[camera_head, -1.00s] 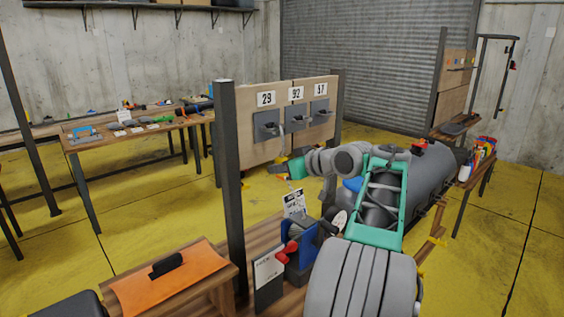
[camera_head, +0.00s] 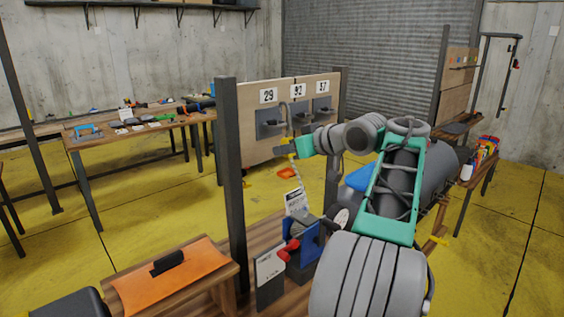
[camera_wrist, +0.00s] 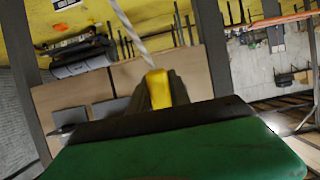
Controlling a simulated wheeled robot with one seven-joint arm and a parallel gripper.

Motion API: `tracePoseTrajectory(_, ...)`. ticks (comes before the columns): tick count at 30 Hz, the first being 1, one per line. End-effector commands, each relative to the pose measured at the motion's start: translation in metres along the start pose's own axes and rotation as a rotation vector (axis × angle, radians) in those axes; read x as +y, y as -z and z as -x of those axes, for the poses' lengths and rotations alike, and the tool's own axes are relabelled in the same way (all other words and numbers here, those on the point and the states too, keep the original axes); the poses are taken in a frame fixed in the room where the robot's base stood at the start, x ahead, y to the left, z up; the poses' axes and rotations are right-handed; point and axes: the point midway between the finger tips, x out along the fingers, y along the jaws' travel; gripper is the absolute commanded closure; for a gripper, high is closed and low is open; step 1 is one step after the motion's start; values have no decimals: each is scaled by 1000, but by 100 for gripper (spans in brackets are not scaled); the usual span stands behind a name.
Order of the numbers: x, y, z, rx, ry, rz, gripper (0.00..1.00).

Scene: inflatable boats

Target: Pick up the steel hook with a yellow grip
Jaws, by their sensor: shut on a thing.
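The steel hook with a yellow grip is held in my gripper (camera_head: 287,149), which is shut on the yellow grip (camera_wrist: 157,88). In the wrist view its pale twisted shaft (camera_wrist: 128,30) runs up and left from the grip to the picture's top edge. In the head view the shaft (camera_head: 297,174) hangs down below the gripper, in front of the numbered board. A curved grey piece (camera_head: 284,108) shows above the gripper; I cannot tell whether it belongs to the hook. The jaws hide part of the grip.
The board (camera_head: 255,147) with grey holders numbered 29, 92 and 37 or 57 stands behind the gripper. A dark post (camera_head: 230,180) is at its left. Below are a blue holder (camera_head: 303,250) and a bench with an orange sheet (camera_head: 170,275). A tool table (camera_head: 140,130) stands back left.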

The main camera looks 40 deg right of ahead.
Motion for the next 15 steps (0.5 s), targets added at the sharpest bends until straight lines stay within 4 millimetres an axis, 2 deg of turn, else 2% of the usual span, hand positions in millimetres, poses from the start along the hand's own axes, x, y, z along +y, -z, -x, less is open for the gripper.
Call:
tracePoseTrajectory(1,0,9,15,3,-7,5,100)
tracePoseTrajectory(4,-4,25,43,3,-7,5,100)
tracePoseTrajectory(6,-8,23,65,2,-9,2,100)
tracePoseTrajectory(9,-15,35,101,0,-7,-3,100)
tracePoseTrajectory(15,-20,37,124,0,-1,-5,100)
